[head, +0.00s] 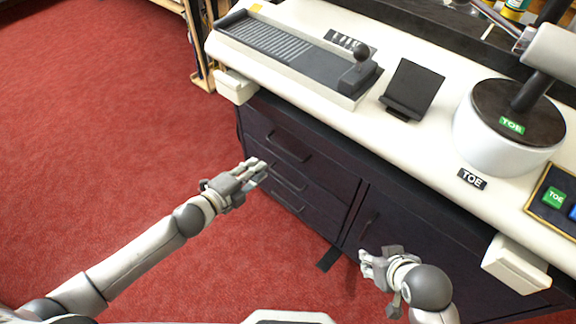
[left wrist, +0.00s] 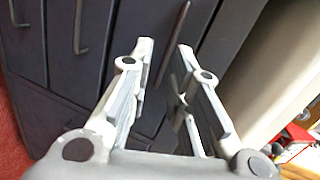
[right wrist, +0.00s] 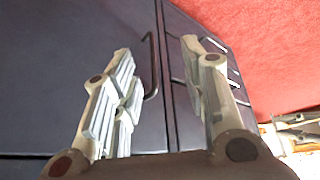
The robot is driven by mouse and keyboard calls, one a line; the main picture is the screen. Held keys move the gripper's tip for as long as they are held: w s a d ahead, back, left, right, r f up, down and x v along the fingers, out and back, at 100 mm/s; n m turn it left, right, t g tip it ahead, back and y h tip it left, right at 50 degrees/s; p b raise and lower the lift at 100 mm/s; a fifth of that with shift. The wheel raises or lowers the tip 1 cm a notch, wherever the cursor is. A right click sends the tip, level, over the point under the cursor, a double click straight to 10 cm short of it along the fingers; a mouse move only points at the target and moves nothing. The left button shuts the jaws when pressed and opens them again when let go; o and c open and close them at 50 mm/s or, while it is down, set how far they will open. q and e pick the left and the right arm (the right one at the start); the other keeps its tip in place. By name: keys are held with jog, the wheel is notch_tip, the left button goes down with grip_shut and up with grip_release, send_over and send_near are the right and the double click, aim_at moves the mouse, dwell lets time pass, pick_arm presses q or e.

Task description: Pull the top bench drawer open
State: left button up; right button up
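The top bench drawer (head: 315,153) is the highest of three dark drawers at the bench's left end. Its front looks flush, so it appears closed. Its thin bar handle (head: 287,148) also shows in the left wrist view (left wrist: 180,30), beyond the fingertips and near the right-hand finger. My left gripper (head: 262,170) is open and empty in front of the drawers, with its fingers pointing at their fronts; I cannot tell its exact gap to the handle. My right gripper (head: 366,262) is open and empty in front of the cupboard door (right wrist: 70,60).
The middle handle (head: 288,179) and bottom handle (head: 286,201) sit below. The cupboard door handle (right wrist: 152,65) shows between my right fingers. The pale benchtop (head: 420,145) overhangs the drawers, with a white block (head: 235,87) at its left corner. Red carpet (head: 110,130) lies clear at left.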

aim_at(288, 153)
pick_arm(q)
jog(key=shift+w+d+f+m+h+b, duration=0.3)
jog(key=shift+w+d+b, duration=0.35)
jog(key=shift+w+d, duration=0.75)
jog(key=shift+w+d+f+m+h+b, duration=0.15)
jog(key=shift+w+d+m+b, duration=0.45)
jog(key=shift+w+d, duration=0.75)
jog(key=shift+w+d+f+m+h+b, duration=0.2)
jog(key=shift+w+d+b, duration=0.55)
jog(key=shift+w+d, duration=0.6)
pick_arm(e)
jog(key=w+a+r+t+y, duration=0.2)
jog(key=w+a+r+t, duration=0.1)
jog(key=w+r+t, duration=0.4)
jog(key=shift+w+a+r, duration=0.35)
jog(key=shift+w+r, duration=0.75)
jog(key=shift+r, duration=0.1)
pick_arm(q)
jog(key=shift+s+d, duration=0.25)
jog(key=shift+c, duration=0.2)
grip_shut()
